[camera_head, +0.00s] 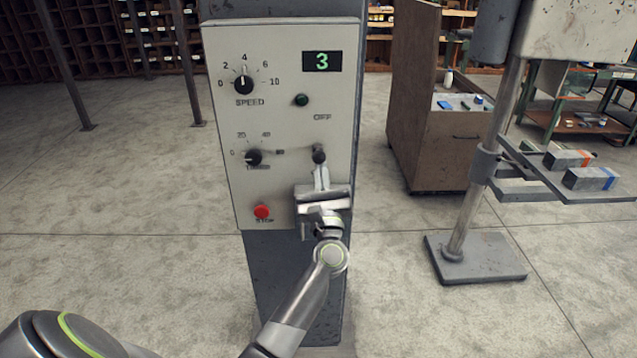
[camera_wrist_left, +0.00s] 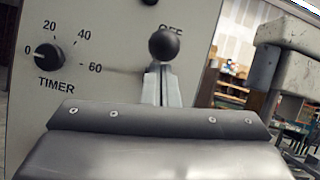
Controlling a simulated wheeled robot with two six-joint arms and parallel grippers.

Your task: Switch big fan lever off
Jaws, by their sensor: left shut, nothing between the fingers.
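The lever (camera_head: 319,154) with a round black knob is on the right side of the grey control panel (camera_head: 225,120), below the "OFF" label. In the left wrist view the knob (camera_wrist_left: 163,45) also sits under "OFF". My left gripper (camera_head: 320,172) is shut, its fingertips just below the knob in the picture. The fingers (camera_wrist_left: 162,88) hide whatever lies under the knob. I cannot tell whether they touch it. The lever's shaft and slot are mostly hidden. My right gripper is not in view.
The panel also has a speed dial (camera_head: 244,84), a green display (camera_head: 322,61) reading 3, a green button (camera_head: 301,100), a timer dial (camera_head: 253,157) and a red stop button (camera_head: 262,211). A drill-press-like stand (camera_head: 480,190) and a brown cabinet (camera_head: 420,140) stand right.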

